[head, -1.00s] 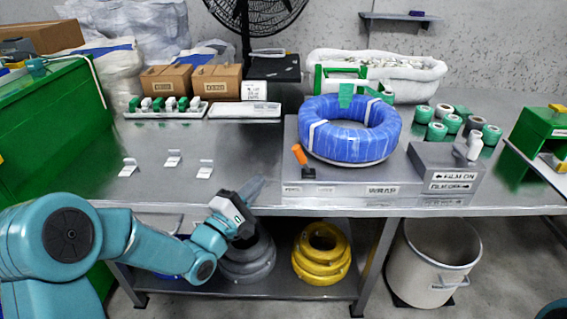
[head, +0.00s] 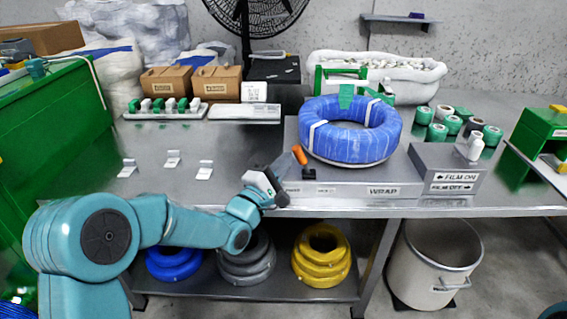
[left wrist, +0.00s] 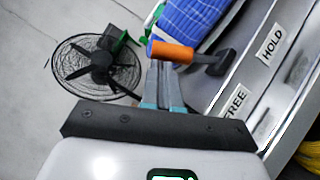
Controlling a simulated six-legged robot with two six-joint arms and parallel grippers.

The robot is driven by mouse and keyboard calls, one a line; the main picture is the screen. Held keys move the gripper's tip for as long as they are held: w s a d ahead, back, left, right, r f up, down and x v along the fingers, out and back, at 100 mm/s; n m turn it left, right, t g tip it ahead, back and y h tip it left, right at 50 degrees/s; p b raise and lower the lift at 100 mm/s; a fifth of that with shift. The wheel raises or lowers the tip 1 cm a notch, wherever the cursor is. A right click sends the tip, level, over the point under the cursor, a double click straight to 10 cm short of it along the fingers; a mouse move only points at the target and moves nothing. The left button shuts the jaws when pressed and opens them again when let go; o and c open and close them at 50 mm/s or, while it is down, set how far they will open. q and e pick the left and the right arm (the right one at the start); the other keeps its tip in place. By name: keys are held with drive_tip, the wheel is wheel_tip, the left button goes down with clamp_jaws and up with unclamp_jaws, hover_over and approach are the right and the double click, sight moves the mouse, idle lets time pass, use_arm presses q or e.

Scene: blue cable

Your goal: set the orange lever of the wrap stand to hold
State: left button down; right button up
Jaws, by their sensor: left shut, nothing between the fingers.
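The wrap stand (head: 350,190) is a low grey block near the table's front edge. Its orange lever (head: 299,155) leans left from a dark pivot, toward the FREE side. In the left wrist view the orange lever (left wrist: 172,52) lies just beyond the fingertips, and the labels FREE (left wrist: 234,103) and HOLD (left wrist: 270,45) show on the stand. My left gripper (head: 287,168) is shut and empty, just left of the lever; I cannot tell whether it touches. The closed fingers also show in the left wrist view (left wrist: 160,75). My right gripper is not in view.
A wrapped blue cable coil (head: 350,143) sits on the stand behind the lever. A grey FILM ON/OFF box (head: 440,170) is at its right. Small white tags (head: 205,170) stand on the table to the left. Coloured coils (head: 322,258) lie on the shelf below.

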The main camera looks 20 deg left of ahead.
use_arm(q)
drive_tip(key=shift+r, duration=0.1)
drive_tip(key=shift+d+r+m, duration=0.15)
drive_tip(key=shift+m, duration=0.25)
drive_tip(key=shift+r+g+p, duration=0.15)
drive_tip(key=shift+g+p, duration=0.15)
drive_tip(key=shift+w+d+r+m+g+p, duration=0.2)
drive_tip(key=shift+d+r+m+g+p, duration=0.3)
drive_tip(key=shift+m, duration=0.5)
drive_tip(key=d+m, duration=0.1)
drive_tip(key=w+d+m+g, duration=0.1)
drive_tip(key=d, duration=0.1)
drive_tip(key=d+r+m+g, duration=0.1)
drive_tip(key=shift+w+d+m+y, duration=0.15)
drive_tip(key=shift+d+m+y, duration=0.15)
drive_tip(key=shift+d+r, duration=0.1)
drive_tip(key=shift+r, duration=0.05)
drive_tip(key=shift+r, duration=0.1)
